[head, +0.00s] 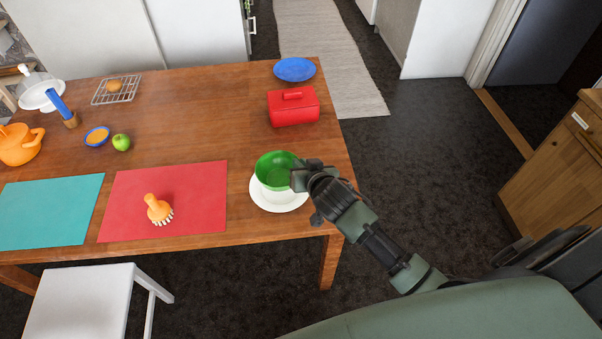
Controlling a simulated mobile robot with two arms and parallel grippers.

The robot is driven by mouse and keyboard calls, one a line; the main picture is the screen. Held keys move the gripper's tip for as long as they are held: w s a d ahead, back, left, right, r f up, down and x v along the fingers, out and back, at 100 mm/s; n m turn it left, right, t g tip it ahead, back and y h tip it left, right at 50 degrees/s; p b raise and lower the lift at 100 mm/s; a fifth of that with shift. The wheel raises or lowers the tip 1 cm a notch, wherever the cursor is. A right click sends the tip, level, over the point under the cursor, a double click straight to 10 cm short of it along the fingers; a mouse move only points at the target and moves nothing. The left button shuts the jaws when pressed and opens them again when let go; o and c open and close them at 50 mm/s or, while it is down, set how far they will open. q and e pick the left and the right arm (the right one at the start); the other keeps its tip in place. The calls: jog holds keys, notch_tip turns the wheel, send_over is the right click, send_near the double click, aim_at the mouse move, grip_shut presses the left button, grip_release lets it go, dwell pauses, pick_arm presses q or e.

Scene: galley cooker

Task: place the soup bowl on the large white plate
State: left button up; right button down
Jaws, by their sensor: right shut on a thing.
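The green soup bowl (273,172) is at the right end of the wooden table, upright, over the large white plate (281,203). The plate's front part shows; the bowl hides its back part. I cannot tell whether the bowl touches the plate or is held just above it. My right gripper (300,177) is shut on the bowl's right rim, and its arm comes in from the lower right. My left gripper is not in view.
A red mat (190,190) with an orange brush (158,209) lies left of the plate. A red box (293,107) and a blue plate (295,69) stand behind. The wooden table (200,115) has free room in its middle. A white stool (85,300) stands in front.

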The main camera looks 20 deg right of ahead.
jog(key=shift+f, duration=1.9)
jog(key=c, duration=1.5)
grip_release()
jog(key=shift+f, duration=0.1)
jog(key=shift+s+r, duration=0.2)
jog(key=shift+s, duration=0.15)
jog(key=v, duration=1.1)
jog(key=shift+s+r, duration=0.15)
jog(key=shift+r, duration=0.05)
